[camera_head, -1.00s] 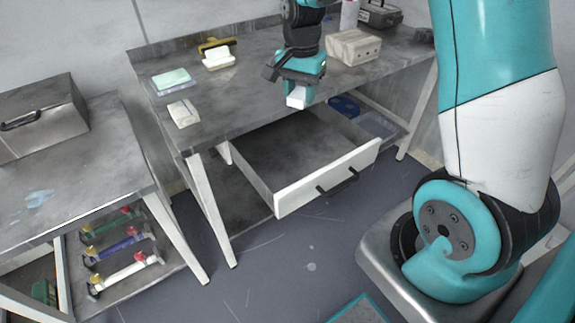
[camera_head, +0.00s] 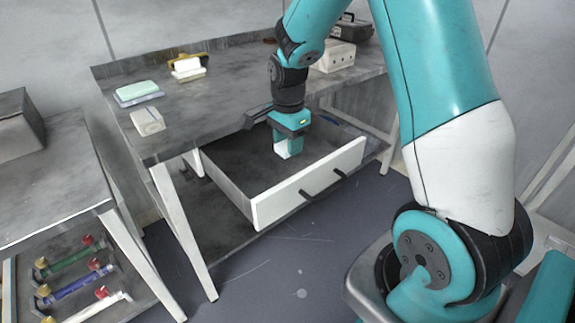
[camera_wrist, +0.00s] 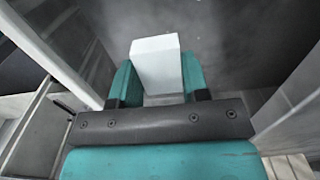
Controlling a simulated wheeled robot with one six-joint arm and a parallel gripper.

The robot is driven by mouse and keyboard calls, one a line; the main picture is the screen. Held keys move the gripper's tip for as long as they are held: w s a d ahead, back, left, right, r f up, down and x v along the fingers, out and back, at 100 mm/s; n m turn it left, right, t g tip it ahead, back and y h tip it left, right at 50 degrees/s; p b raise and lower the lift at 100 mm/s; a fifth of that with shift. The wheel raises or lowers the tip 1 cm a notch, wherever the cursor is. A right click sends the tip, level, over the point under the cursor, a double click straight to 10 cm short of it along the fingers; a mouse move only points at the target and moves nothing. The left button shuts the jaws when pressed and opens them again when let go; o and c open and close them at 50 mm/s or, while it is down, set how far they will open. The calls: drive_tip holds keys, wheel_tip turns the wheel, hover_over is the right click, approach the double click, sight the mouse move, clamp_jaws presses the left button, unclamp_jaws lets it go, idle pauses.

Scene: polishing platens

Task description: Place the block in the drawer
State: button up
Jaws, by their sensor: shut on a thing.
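The white block (camera_head: 282,150) is between the fingers of my gripper (camera_head: 287,140), which is shut on it. In the wrist view the block (camera_wrist: 157,65) stands out beyond the teal fingertips of my gripper (camera_wrist: 157,82). The open drawer (camera_head: 310,186) has a white front with a dark handle and grey inside. My gripper points down inside the drawer's outline, with the block over its floor. I cannot tell whether the block touches the floor.
The workbench (camera_head: 215,105) stands above and behind the drawer. On it are a pale box (camera_head: 147,121), a teal-topped pad (camera_head: 137,91), a brush-like tool (camera_head: 188,66) and a larger block with holes (camera_head: 337,57). A side table (camera_head: 60,185) stands at left.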

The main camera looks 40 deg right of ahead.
sight(288, 170)
drive_tip(key=shift+f+b, duration=0.6)
drive_tip(key=shift+f, duration=2.25)
drive_tip(key=shift+f, duration=0.2)
drive_tip(key=o, duration=1)
drive_tip(key=shift+c, duration=0.2)
drive_tip(key=shift+r, duration=0.15)
